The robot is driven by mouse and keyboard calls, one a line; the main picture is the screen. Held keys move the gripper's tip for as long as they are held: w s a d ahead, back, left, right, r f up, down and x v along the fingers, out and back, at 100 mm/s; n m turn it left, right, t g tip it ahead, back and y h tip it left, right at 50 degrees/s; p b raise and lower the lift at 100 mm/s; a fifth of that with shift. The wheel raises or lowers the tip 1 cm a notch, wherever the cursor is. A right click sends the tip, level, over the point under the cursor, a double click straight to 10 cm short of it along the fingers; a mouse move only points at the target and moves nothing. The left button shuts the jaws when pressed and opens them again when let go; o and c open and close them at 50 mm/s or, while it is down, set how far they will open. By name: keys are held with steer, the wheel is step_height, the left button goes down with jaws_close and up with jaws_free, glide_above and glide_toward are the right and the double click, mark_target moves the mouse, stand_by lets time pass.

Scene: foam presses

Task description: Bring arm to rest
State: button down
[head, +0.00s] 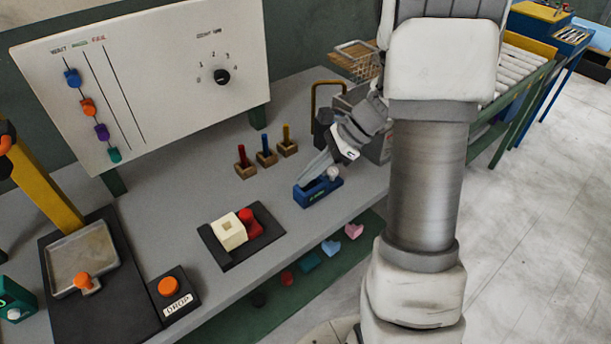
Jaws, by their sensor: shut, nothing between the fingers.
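My arm (428,185) rises in front of the bench, and its upper part is cut off by the top edge. My gripper (345,153) points down and left above the bench, just behind and above a small blue device (318,190) with a pale knob. The fingers are shut and hold nothing. They are small in view, and I cannot tell whether they touch the blue device or its slanted grey part.
A white panel (150,80) stands behind. Floor (540,200) at right is clear.

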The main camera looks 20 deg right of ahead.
steer(key=s+a+r+n+t+h, duration=0.2)
steer(key=s+r+n+h, duration=0.2)
steer(key=s+r+n, duration=0.4)
steer(key=s+a+r+n+t+h, duration=0.2)
steer(key=s+a+r+n+h, duration=0.1)
steer(key=s+r+n, duration=0.4)
steer(key=s+n+h, duration=0.1)
steer(key=s+n, duration=0.1)
steer(key=n, duration=0.2)
steer(key=shift+r+n, duration=0.35)
steer(key=shift+n, duration=0.05)
